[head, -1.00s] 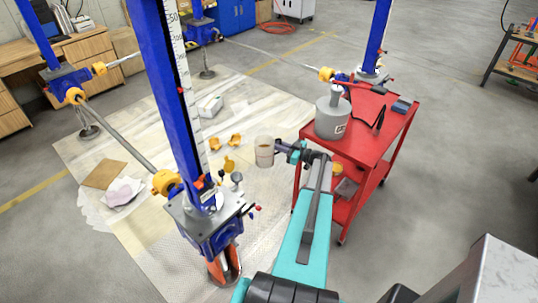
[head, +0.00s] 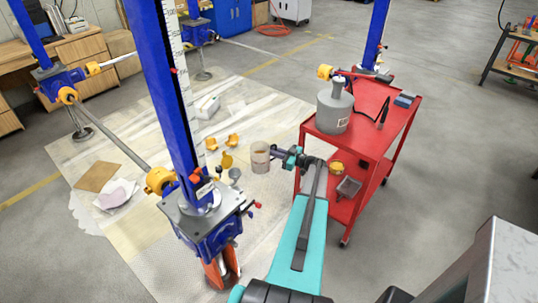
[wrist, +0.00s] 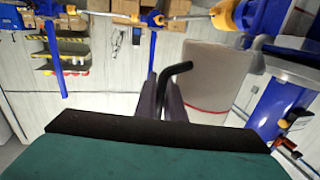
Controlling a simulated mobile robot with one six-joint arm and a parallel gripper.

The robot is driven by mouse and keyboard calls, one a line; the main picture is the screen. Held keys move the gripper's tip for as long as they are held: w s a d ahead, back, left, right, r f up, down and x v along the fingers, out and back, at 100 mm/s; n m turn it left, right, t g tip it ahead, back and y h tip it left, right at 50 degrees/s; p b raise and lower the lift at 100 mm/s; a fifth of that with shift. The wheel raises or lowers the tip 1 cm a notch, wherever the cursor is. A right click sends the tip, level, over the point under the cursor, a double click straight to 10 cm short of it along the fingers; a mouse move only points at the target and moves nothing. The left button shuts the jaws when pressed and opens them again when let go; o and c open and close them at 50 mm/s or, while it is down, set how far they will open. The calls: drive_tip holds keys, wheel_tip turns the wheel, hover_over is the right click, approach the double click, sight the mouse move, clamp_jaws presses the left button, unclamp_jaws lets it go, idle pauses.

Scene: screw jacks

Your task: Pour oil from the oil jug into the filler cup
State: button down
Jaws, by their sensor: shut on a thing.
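My gripper (head: 281,157) is shut on a translucent jug (head: 260,158) with brown oil in its lower part. I take it to be the oil jug; it is held about upright, clear of the jack. In the wrist view the jug (wrist: 208,75) fills the area beyond the fingers (wrist: 170,98), with a dark bent handle or hook between them. A small grey cup (head: 235,174), probably the filler cup, stands on the blue screw jack (head: 210,225), left of and a little below the jug in the picture. Its inside is too small to make out.
A red cart (head: 370,135) stands to the right with a grey can (head: 334,108) on top. The jack's tall blue column (head: 160,90) rises left of the cup. Small orange parts (head: 233,139) lie on the pale floor sheet behind.

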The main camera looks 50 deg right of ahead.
sight(256, 146)
drive_tip(key=shift+w+a+r+n+g+h+b, duration=0.2)
drive_tip(key=shift+w+a+r+n+g+b, duration=0.1)
drive_tip(key=shift+a+n+g+b, duration=0.25)
drive_tip(key=shift+w+a+r+n+g+h+b, duration=0.25)
drive_tip(key=shift+a+n+b, duration=0.2)
drive_tip(key=shift+a+n, duration=0.3)
drive_tip(key=shift+w+a+r+n+g+h+b, duration=0.15)
drive_tip(key=shift+w+a+r+n+g+b, duration=0.15)
drive_tip(key=shift+a+n+g+b, duration=0.25)
idle(1.2)
drive_tip(key=shift+w+a+r+n+g+h+b, duration=0.2)
drive_tip(key=shift+a+r+n+g+b, duration=0.15)
drive_tip(key=shift+r+n+b, duration=0.2)
drive_tip(key=shift+w+a+r+n+g+h+b, duration=0.1)
drive_tip(key=shift+a+r+n+g+h+b, duration=0.15)
drive_tip(key=shift+r+n+b, duration=0.3)
idle(0.3)
drive_tip(key=shift+w+a+r+n+g+h+b, duration=0.15)
drive_tip(key=shift+r+n+g+h+b, duration=0.1)
drive_tip(key=shift+r, duration=0.25)
drive_tip(key=shift+s+a+r+n+g+h+b, duration=0.1)
drive_tip(key=shift+a+r+n+b, duration=0.15)
drive_tip(key=shift+r, duration=0.3)
drive_tip(key=shift+w+a+r+n+g+h+b, duration=0.1)
drive_tip(key=shift+r+n+g+h+b, duration=0.15)
drive_tip(key=shift+r, duration=0.25)
